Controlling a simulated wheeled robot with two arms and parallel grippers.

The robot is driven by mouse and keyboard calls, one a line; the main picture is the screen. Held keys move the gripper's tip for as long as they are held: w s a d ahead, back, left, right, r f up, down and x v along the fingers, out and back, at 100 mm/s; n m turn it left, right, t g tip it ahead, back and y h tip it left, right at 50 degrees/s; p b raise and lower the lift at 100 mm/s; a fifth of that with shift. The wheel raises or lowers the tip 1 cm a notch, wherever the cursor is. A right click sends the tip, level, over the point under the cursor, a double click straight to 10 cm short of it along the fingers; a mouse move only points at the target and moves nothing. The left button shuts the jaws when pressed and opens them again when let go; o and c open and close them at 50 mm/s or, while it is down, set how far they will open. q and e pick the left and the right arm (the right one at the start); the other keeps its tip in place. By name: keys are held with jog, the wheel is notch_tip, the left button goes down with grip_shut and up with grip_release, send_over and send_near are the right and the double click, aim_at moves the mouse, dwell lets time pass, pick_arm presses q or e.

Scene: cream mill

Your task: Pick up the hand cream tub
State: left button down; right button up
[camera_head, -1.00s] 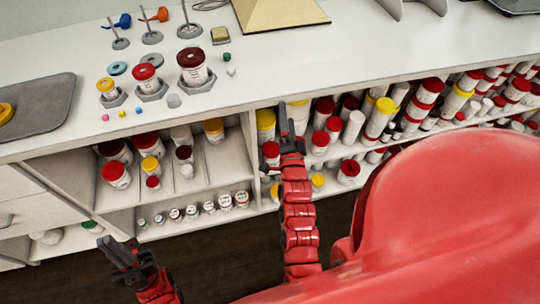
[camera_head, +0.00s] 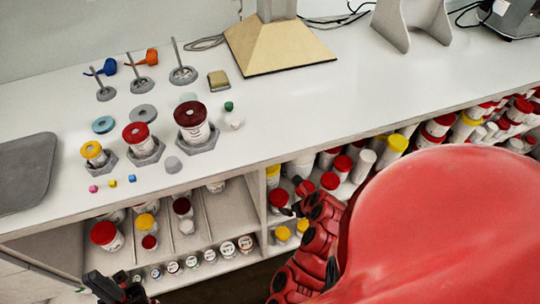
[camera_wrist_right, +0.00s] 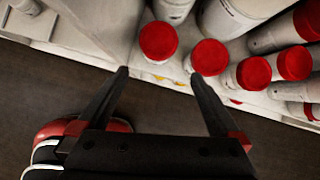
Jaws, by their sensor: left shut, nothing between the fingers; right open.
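Several white tubs with red lids stand in the open shelf under the counter; no label is readable, so I cannot tell which is the hand cream tub. In the right wrist view one red-lidded tub (camera_wrist_right: 158,42) lies just beyond the gap between the fingers, and another (camera_wrist_right: 209,58) is beyond the right finger. My right gripper (camera_wrist_right: 160,76) is open and empty, pointing at the shelf. It also shows in the head view by the shelf front, partly hidden by my arm. My left gripper (camera_head: 106,287) is shut and empty at the lower left, apart from the shelves.
The white counter (camera_head: 300,125) holds red-lidded jars (camera_head: 194,122) in grey hexagonal holders, a yellow-lidded jar (camera_head: 94,153), tools on stands and a pyramid-shaped base (camera_head: 280,48). Shelf dividers and a post bound the compartments. Other tubs crowd the right shelf. Dark floor is open below.

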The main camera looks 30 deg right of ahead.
jog(key=b+x, duration=0.4)
jog(key=x, duration=0.7)
jog(key=shift+a+f, duration=0.2)
jog(key=shift+f, duration=0.05)
jog(key=shift+x, duration=2.85)
jog(key=shift+s+a, duration=0.1)
jog(key=shift+s, duration=0.05)
jog(key=c, duration=1.4)
